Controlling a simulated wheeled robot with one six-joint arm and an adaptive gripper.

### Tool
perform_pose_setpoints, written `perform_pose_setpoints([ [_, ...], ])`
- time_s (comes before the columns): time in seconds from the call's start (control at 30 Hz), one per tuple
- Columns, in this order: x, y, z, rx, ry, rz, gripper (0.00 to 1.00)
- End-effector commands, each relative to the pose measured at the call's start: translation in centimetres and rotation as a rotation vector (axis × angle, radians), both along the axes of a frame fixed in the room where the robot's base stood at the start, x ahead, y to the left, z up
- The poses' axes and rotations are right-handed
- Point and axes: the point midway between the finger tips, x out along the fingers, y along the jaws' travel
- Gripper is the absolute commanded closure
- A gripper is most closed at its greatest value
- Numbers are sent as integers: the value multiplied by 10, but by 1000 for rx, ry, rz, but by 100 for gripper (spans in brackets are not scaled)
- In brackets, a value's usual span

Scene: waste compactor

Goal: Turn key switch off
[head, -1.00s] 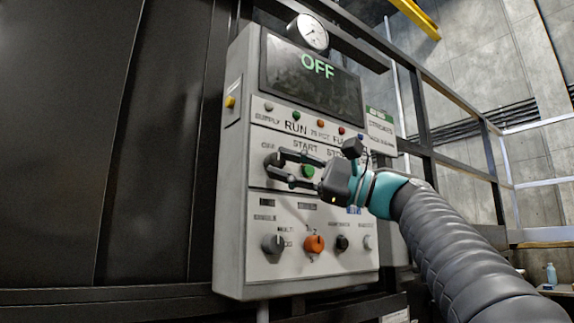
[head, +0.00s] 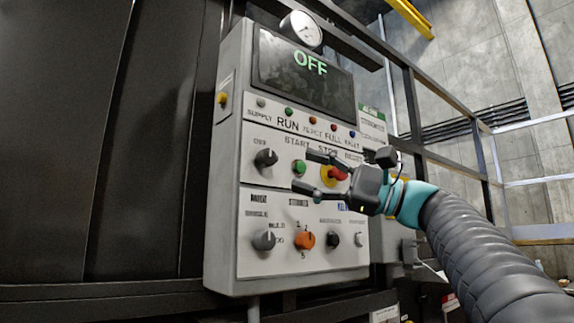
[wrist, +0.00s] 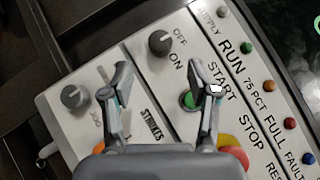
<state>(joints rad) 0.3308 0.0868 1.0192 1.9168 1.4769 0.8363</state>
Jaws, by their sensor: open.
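The key switch (head: 265,158) is a dark round knob on the grey control panel (head: 222,262), beside the OFF label. In the wrist view the knob (wrist: 160,43) lies ahead of the fingertips, between its OFF and ON labels, and its pale mark appears turned toward OFF. My gripper (head: 303,170) is open and empty, right of the knob and apart from it, with its fingers by the green START button (head: 299,167). It also shows in the wrist view (wrist: 159,66). The screen (head: 303,75) reads OFF.
The red and yellow STOP button (head: 336,174) is partly hidden behind my gripper. A grey knob (head: 264,240), an orange knob (head: 305,240) and a black knob (head: 332,240) sit in the lower row. A gauge (head: 301,30) tops the panel.

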Motion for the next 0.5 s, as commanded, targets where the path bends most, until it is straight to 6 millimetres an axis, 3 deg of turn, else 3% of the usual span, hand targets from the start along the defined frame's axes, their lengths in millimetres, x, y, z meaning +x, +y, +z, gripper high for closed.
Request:
perform_pose_setpoints([
  [0.2,-9,-35,-13,0,1,-2,40],
  [0.5,-14,-51,-19,0,-1,2,40],
])
